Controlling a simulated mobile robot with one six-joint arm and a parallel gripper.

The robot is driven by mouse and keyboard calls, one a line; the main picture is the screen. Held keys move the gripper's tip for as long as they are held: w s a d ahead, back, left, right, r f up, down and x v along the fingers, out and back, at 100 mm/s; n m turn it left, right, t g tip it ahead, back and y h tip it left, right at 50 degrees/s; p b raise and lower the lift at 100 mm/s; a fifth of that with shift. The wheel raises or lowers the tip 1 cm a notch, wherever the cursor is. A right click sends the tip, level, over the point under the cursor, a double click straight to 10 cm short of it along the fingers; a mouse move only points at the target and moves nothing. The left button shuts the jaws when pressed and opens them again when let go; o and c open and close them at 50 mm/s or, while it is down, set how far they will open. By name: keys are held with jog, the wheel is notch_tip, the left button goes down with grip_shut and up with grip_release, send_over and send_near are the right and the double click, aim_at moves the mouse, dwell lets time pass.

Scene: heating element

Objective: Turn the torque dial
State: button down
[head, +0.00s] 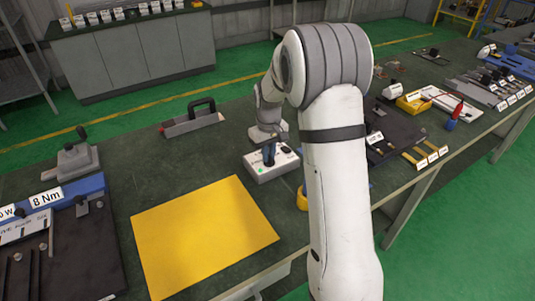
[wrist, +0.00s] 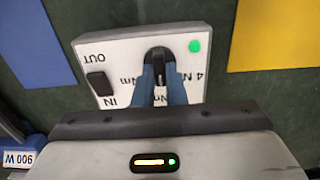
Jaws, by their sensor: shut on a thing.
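The torque dial (wrist: 158,57) is a black knob on a white-topped box (wrist: 120,50) with a grey rim. The box top carries a green dot, "IN" and "OUT" lettering, a black switch and "Nm" marks, of which "4 Nm" is the clearest. My gripper (wrist: 160,70) has its two blue fingers shut on the dial, one on each side. The fingers hide part of the lettering. In the head view the box (head: 262,174) sits on the dark bench, and my arm covers part of the area to its right.
A yellow sheet (head: 200,235) lies in front of the box. A grey tool with a black handle (head: 192,121) stands behind it. A blue and black station labelled 8 Nm (head: 85,240) is at left. Several tools and labelled parts fill the bench at right.

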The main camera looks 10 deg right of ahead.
jog(key=shift+w+r, duration=0.1)
jog(key=c, duration=1.5)
grip_release()
notch_tip(320, 180, up, 7)
jog(key=shift+f, duration=0.1)
jog(key=shift+r, duration=0.45)
